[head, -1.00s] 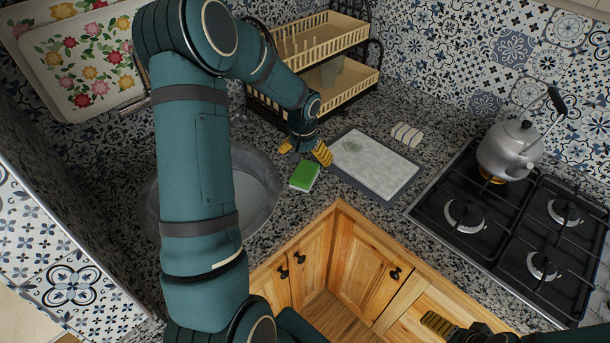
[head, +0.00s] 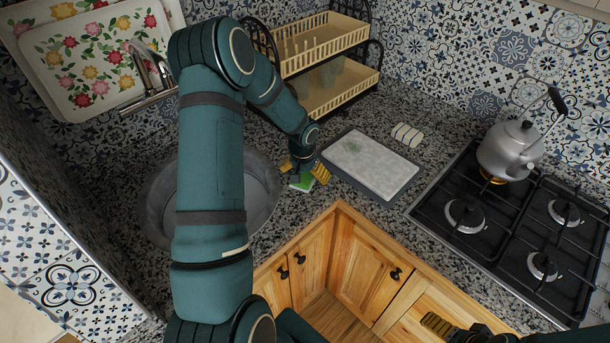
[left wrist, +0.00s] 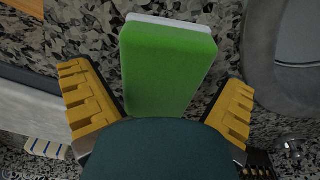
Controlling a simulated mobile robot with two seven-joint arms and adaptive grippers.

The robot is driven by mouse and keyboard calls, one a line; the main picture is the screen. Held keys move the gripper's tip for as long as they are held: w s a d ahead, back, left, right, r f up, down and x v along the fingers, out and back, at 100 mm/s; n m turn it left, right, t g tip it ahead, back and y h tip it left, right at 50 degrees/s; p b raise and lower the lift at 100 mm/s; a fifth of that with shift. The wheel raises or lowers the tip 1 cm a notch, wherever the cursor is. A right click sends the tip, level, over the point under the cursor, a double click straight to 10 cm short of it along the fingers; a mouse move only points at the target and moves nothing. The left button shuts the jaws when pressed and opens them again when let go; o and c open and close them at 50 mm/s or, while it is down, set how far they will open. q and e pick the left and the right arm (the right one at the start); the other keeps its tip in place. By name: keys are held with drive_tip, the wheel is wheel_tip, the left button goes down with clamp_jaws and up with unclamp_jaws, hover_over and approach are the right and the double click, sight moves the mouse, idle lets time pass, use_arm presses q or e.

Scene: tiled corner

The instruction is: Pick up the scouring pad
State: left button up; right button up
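The scouring pad (head: 301,182) is a green block with a white layer, lying on the speckled counter between the sink and the grey board. It also shows in the left wrist view (left wrist: 167,62), green side facing the camera, with its white edge at the far end. My left gripper (head: 304,172) is over the pad. In the left wrist view its yellow fingers (left wrist: 160,103) are spread open, one on each side of the pad, with gaps between. My right gripper (head: 440,324) shows only in part at the bottom right edge of the head view; its opening is unclear.
The round sink (head: 262,205) is left of the pad. A grey board (head: 384,190) lies close on its right, with a striped roll (head: 407,134) behind. A two-tier dish rack (head: 325,45) stands at the back. A kettle (head: 509,150) sits on the stove (head: 480,239).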

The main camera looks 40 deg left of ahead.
use_arm(q)
drive_tip(key=c, duration=0.9)
drive_tip(key=shift+c, duration=0.4)
wheel_tip(320, 180, up, 10)
drive_tip(key=shift+r+p, duration=0.1)
drive_tip(key=shift+p, duration=0.2)
drive_tip(key=o, duration=0.4)
drive_tip(key=shift+c, duration=0.2)
drive_tip(key=c, duration=0.4)
